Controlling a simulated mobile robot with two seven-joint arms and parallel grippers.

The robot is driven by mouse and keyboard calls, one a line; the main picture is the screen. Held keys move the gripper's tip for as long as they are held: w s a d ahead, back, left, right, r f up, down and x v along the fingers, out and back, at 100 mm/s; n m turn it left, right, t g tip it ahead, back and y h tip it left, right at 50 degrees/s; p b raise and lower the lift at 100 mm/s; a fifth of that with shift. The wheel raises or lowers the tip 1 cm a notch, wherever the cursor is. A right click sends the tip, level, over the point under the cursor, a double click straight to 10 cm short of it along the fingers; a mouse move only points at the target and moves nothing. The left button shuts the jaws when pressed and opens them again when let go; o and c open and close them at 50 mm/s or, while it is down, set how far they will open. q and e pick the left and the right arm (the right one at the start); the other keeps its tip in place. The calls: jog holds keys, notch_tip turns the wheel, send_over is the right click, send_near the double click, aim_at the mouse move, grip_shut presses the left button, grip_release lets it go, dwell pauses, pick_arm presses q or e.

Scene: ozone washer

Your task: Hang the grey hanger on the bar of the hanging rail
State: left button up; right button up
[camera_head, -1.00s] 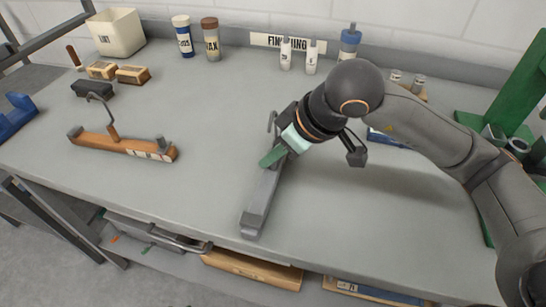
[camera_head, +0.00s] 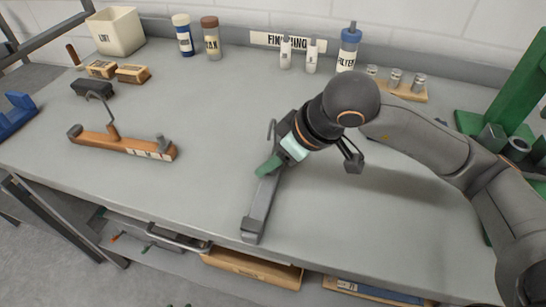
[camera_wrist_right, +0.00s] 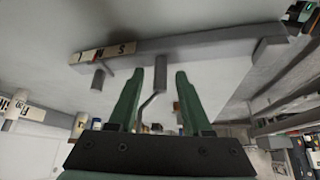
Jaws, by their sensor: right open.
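The grey hanger (camera_head: 253,215) lies on the workbench, running from its near end up to my right gripper. My right gripper (camera_head: 268,166) is over the hanger's middle, and its hand hides part of it; a bit of the hook shows behind the hand. In the right wrist view, the hanger's bar (camera_wrist_right: 200,42) crosses the picture, with pegs and a label. The open green fingers (camera_wrist_right: 158,84) stand on either side of the hanger's stem and bent hook, with gaps visible. I cannot make out the hanging rail with certainty. My left gripper is not in view.
A wooden hanger (camera_head: 120,145) with an upright hook lies at the left. Bottles, including a blue-capped one (camera_head: 348,50), and a small rack of jars (camera_head: 405,88) stand along the back. A green stand (camera_head: 515,85) is at the right. The bench front is clear beside the hanger.

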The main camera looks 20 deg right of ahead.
jog(key=shift+r, duration=0.1)
jog(key=shift+r+p, duration=0.15)
jog(key=shift+p, duration=0.15)
jog(key=v, duration=1.2)
